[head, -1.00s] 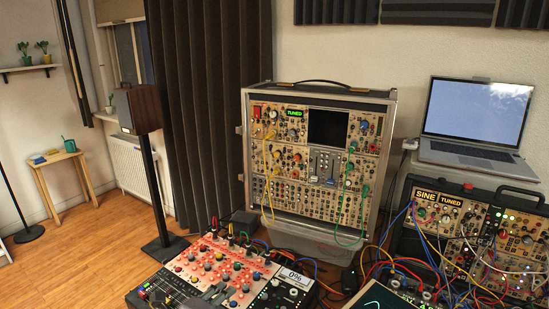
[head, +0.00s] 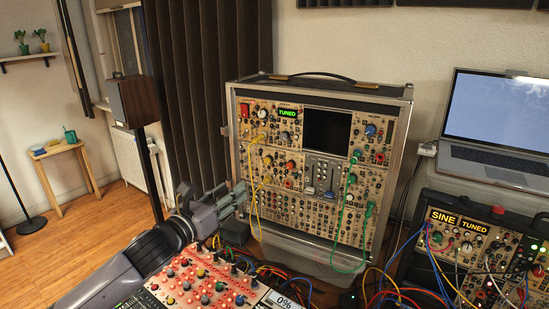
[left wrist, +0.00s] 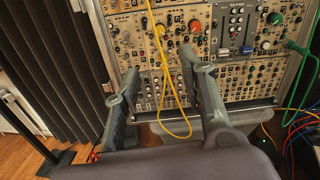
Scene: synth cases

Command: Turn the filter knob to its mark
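My left gripper (head: 241,192) is in front of the case's lower left side. My right gripper is not in view.
Yellow cables (head: 256,200) and a green cable (head: 367,235) hang across the case front. A second case with SINE and TUNED labels (head: 459,223) and a laptop (head: 495,125) stand at right.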

